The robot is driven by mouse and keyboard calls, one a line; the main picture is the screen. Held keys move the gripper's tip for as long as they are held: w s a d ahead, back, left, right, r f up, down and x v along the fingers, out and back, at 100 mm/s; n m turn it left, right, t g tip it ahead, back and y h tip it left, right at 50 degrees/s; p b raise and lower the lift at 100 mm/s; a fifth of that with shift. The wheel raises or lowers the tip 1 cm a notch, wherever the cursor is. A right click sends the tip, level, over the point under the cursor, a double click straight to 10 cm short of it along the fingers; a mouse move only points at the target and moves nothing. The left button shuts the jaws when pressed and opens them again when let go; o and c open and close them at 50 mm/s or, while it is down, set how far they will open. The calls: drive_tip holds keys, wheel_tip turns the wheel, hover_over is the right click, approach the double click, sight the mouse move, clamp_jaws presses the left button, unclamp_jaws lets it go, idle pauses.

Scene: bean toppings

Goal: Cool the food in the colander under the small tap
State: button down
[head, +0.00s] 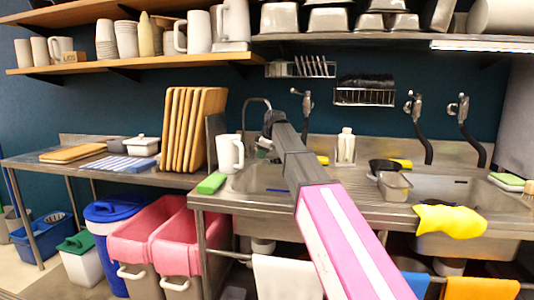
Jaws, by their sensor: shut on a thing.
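The small tap (258,101) is a thin curved metal spout at the back of the left sink basin (262,178). My arm reaches from the lower right to the back of this basin. My gripper (268,128) is beside the tap, slightly in front of it. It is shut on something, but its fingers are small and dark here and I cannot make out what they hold. I cannot clearly make out the colander or any food; my arm hides part of the basin. Whether water runs from the tap is too small to tell.
A white jug (230,153) and a green sponge (211,183) are left of the basin. A soap bottle (346,146), a metal container (394,186) and a yellow cloth (450,220) are to the right. Wooden boards (190,130) stand on the left table.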

drive_tip(key=shift+w+d, duration=0.1)
drive_tip(key=shift+d, duration=0.1)
drive_tip(key=s+d, duration=0.3)
drive_tip(key=s, duration=0.6)
drive_tip(key=shift+s+d, duration=0.2)
drive_tip(key=shift+s, duration=0.05)
idle(0.6)
idle(0.5)
drive_tip(key=s+d+r, duration=0.1)
drive_tip(key=s+r, duration=0.2)
drive_tip(key=r, duration=0.2)
drive_tip(key=shift+s+d, duration=0.2)
drive_tip(key=shift+s, duration=0.15)
idle(0.4)
